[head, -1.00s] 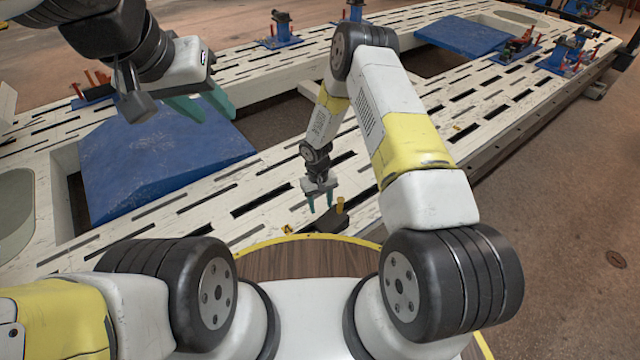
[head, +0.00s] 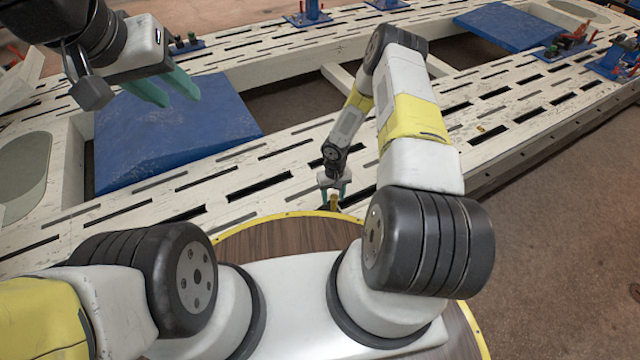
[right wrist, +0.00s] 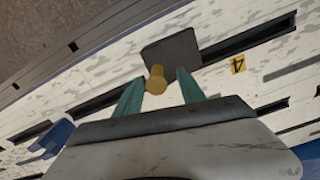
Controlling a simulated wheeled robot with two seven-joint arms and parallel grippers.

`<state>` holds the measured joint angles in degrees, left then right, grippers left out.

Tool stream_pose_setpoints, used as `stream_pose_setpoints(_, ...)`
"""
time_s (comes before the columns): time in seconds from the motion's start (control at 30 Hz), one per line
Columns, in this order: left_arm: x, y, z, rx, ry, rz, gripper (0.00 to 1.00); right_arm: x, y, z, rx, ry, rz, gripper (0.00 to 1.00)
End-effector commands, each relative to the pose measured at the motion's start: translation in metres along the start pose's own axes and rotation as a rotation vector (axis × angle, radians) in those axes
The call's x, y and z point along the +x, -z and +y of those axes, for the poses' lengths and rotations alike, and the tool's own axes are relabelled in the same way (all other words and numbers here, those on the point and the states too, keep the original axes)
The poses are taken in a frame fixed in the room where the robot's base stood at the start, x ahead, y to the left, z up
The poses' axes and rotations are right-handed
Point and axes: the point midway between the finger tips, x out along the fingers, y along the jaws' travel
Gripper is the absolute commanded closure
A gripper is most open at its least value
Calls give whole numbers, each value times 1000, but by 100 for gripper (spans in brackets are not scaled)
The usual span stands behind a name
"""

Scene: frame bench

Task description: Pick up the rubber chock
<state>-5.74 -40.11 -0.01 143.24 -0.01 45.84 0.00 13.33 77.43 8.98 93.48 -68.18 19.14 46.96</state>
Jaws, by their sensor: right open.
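The rubber chock (right wrist: 172,52) is a dark block with a yellow peg-like handle. In the right wrist view it lies on the pale slotted bench top, just beyond my fingertips. My left gripper (head: 172,90) is open and empty, above a blue panel.
The slotted white bench (head: 270,165) has large openings. A sloping blue panel (head: 175,135) lies at left, another (head: 505,27) at the far right. Blue-based clamps (head: 565,42) stand along the far parts. A yellow marker "4" (right wrist: 237,64) is right of the chock.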

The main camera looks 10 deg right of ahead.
Motion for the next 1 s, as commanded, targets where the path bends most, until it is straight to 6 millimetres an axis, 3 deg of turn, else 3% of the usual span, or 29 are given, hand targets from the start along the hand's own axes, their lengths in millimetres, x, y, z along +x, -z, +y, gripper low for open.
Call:
stream_pose_setpoints(0.33,0,0,0,0,0,0,64,48,4,6,1,1,-1,53)
stream_pose_setpoints(0.67,0,0,0,0,0,0,64,55,4,7,0,-1,0,53)
stream_pose_setpoints(0.9,0,0,0,0,0,0,64,54,4,7,0,-1,0,100)
stream_pose_setpoints(1.0,0,0,0,0,0,0,64,54,4,7,0,-1,0,100)
